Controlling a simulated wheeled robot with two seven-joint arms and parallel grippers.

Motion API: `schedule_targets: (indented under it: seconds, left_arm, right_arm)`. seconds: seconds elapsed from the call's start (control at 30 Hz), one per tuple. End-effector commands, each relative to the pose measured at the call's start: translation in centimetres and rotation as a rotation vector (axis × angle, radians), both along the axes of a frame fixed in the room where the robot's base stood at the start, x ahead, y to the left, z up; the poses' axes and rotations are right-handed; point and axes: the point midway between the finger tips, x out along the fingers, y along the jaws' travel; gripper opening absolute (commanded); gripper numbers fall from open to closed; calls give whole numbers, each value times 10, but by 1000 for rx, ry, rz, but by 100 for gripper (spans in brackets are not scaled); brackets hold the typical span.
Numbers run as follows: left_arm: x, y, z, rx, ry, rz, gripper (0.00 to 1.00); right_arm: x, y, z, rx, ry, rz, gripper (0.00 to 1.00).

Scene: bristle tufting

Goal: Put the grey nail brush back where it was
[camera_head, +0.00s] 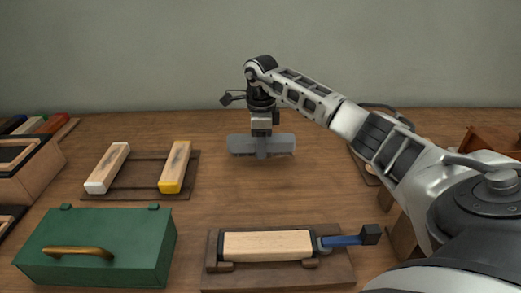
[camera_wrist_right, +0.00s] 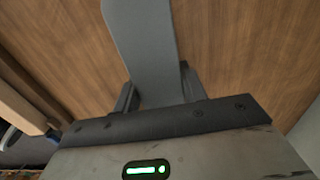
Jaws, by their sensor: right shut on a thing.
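The grey nail brush (camera_head: 281,144) is in the head view, held crosswise at the far middle of the table. My right gripper (camera_head: 261,134) points down and is shut on it around the middle. In the right wrist view the grey brush (camera_wrist_right: 145,45) runs away between the two fingers (camera_wrist_right: 158,88). I cannot tell how high it is above the table. My left gripper is not in view. A dark tray (camera_head: 147,171) left of the brush holds a white-ended wooden block (camera_head: 109,167) and a yellow-ended one (camera_head: 175,167), with a bare space between them.
A green box (camera_head: 97,235) with a brass handle stands front left. A wooden block (camera_head: 266,245) sits in a dark holder (camera_head: 280,278) at front centre, beside a blue-handled tool (camera_head: 342,241). Wooden boxes (camera_head: 38,175) line the left edge. The table around the brush is clear.

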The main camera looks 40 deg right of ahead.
Motion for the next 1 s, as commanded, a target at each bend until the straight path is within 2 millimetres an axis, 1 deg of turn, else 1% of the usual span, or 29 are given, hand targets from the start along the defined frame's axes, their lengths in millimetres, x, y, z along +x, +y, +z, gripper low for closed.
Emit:
schedule_targets:
  seconds: [0.03,0.13,0.37,0.5,0.53,0.57,0.6,0.87,1.0]
  left_arm:
    - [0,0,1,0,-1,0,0]
    - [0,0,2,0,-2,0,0]
    - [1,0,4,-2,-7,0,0]
    - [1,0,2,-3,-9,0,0]
    - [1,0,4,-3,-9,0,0]
    - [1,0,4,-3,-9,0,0]
    - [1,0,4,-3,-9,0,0]
    - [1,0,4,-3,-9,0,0]
    - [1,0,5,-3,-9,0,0]
  right_arm:
    - [-1,1,-10,1,4,1,20]
    - [-1,1,-21,2,2,2,20]
    - [0,1,-22,0,-1,2,20]
    - [0,1,-26,1,-1,1,20]
    - [-1,1,-25,1,1,1,50]
    - [-1,1,-25,1,1,1,58]
    - [-1,1,-25,1,1,1,63]
    - [-1,1,-24,1,1,1,63]
    - [0,1,-14,0,-1,1,63]
